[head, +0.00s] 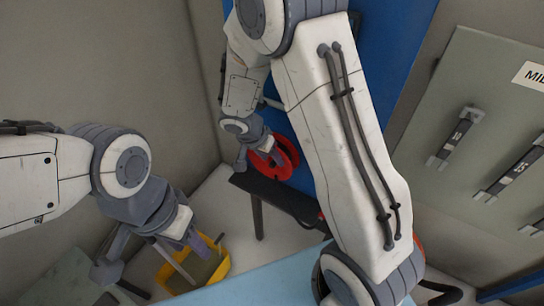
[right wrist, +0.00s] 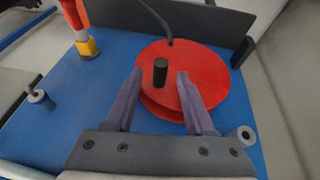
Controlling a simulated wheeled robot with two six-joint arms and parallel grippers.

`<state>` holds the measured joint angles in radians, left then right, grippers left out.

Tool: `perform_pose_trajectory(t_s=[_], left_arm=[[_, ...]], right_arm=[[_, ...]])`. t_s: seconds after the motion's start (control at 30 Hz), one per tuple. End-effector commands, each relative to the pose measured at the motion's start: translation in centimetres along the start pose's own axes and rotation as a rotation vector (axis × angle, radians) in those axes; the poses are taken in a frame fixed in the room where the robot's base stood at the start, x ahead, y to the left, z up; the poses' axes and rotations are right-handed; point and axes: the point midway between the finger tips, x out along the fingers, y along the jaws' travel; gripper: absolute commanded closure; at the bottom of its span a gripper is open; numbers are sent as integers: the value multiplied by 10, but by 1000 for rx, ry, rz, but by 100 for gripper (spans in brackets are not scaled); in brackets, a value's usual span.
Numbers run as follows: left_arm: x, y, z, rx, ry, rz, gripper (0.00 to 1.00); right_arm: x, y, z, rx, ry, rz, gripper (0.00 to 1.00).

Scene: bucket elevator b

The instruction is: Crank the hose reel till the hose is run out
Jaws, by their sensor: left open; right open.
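The red hose reel (right wrist: 205,70) is mounted on a blue panel (right wrist: 70,125). A short black crank knob (right wrist: 160,73) stands out from its face. A thin dark hose (right wrist: 158,18) leads from the reel's top edge up out of the right wrist view. My right gripper (right wrist: 160,77) is open, with its fingers on either side of the knob; I cannot tell if they touch it. In the head view the red reel (head: 285,152) is partly hidden by this gripper (head: 262,160). My left gripper (head: 152,254) is open and empty at the lower left, away from the reel.
A yellow bucket (head: 217,273) stands beyond my left gripper. A dark ledge (head: 275,196) runs below the reel. A red and yellow fitting (right wrist: 80,30) and a small grey peg (right wrist: 38,97) sit on the panel. A grey panel with handles (head: 455,140) is at the right.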

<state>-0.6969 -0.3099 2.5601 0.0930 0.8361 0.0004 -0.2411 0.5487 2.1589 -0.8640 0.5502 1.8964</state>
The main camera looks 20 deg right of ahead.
Motion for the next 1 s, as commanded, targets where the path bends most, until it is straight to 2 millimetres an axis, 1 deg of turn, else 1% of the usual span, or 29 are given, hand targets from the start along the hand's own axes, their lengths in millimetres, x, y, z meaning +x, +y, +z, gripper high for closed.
perform_pose_trajectory(t_s=[0.03,0.13,0.4,0.43,0.47,0.5,0.53,0.57,1.0], left_arm=[[-1,0,0,0,0,0,50],[-1,0,0,0,0,0,50],[-1,0,0,0,0,0,50],[-1,0,0,0,0,0,50],[-1,0,0,0,0,0,50],[-1,0,0,0,0,0,50],[-1,0,0,0,0,0,50],[-1,0,0,0,0,0,50],[-1,0,0,0,0,0,50]], right_arm=[[4,0,0,-2,-1,2,45],[9,0,0,0,-1,-1,45],[11,0,0,-1,-1,-2,45],[11,0,0,-1,-1,-2,53],[11,0,0,-1,-1,-2,64],[11,0,0,-1,-1,-2,80],[11,0,0,-1,-1,-2,91],[11,0,0,-1,-1,-2,100],[10,0,0,-1,-1,-2,100]])
